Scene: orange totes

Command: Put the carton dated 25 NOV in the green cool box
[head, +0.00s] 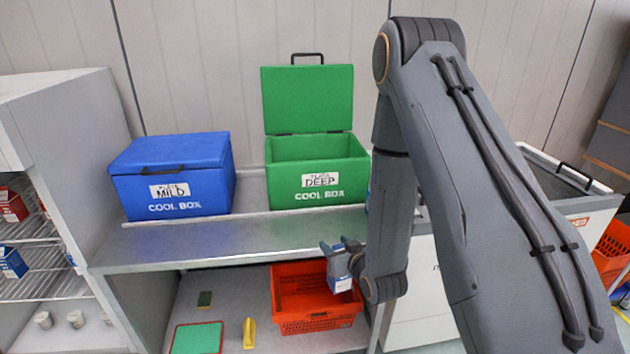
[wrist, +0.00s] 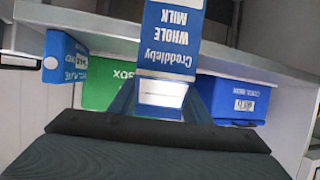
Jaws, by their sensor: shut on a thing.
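My gripper (head: 343,250) is shut on a blue and white milk carton (head: 340,284), held low in front of the bench, above the orange basket's right side in the head view. In the wrist view the carton (wrist: 172,40) stands between the fingers (wrist: 163,100) and reads Creddleby WHOLE MILK, upside down. Its date cannot be read. The green cool box (head: 290,190), labelled DEEP, stands on the bench top with its lid raised, up and left of my gripper. It also shows partly in the wrist view (wrist: 100,92), behind the carton. Its inside floor is hidden.
A shut blue cool box (head: 215,185), labelled MILD, stands left of the green one. An orange basket (head: 305,318) sits on the lower shelf, under the bench top (head: 160,243). An open fridge (head: 50,130) with cartons is at left. A white chest (head: 420,300) is at right.

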